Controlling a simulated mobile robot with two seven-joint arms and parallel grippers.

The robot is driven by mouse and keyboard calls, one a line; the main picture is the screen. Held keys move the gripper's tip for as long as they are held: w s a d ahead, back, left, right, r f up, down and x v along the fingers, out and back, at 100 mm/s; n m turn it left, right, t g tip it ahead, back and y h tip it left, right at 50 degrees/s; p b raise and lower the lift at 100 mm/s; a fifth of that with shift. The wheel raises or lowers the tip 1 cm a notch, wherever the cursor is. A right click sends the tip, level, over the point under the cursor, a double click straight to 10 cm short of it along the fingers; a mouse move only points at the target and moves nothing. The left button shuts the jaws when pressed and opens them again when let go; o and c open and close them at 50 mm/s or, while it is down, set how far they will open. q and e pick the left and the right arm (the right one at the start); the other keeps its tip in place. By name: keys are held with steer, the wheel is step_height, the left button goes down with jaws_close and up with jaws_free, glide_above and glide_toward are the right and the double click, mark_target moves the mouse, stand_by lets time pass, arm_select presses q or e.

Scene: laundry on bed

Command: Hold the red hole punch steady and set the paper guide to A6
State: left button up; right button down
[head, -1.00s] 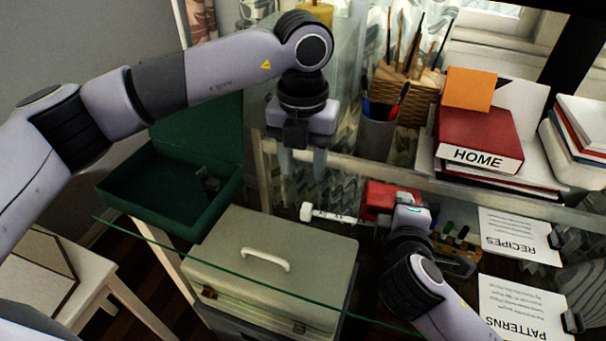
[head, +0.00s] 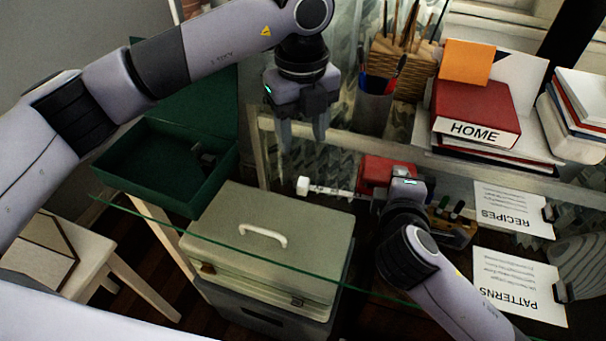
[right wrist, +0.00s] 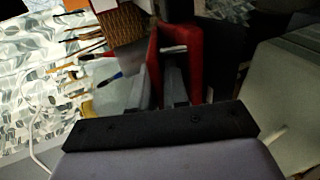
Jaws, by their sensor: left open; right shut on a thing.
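The red hole punch (head: 378,170) lies on the glass desk in the head view. Its pale paper guide (head: 340,191) sticks out to the left and ends in a white block (head: 303,186). My right gripper (head: 387,188) is shut on the punch; the arm hides part of it. In the right wrist view the fingers (right wrist: 167,85) are at the red body (right wrist: 196,60). My left gripper (head: 303,138) is open, pointing down, empty, above and behind the guide's end in the picture. The guide's size marks are too small to read.
A pale case with a handle (head: 285,215) stands below the glass at the left. A green open box (head: 150,170) is farther left. A pen cup (head: 372,105), a red HOME book (head: 475,108) and a basket (head: 405,70) stand behind. Papers (head: 512,208) lie right.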

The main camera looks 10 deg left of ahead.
mark_target(304, 181)
arm_select(q)
step_height(304, 181, down, 12)
steer(key=n, duration=1)
steer(key=shift+w+d, duration=0.1)
steer(key=shift+w, duration=0.05)
jaws_close()
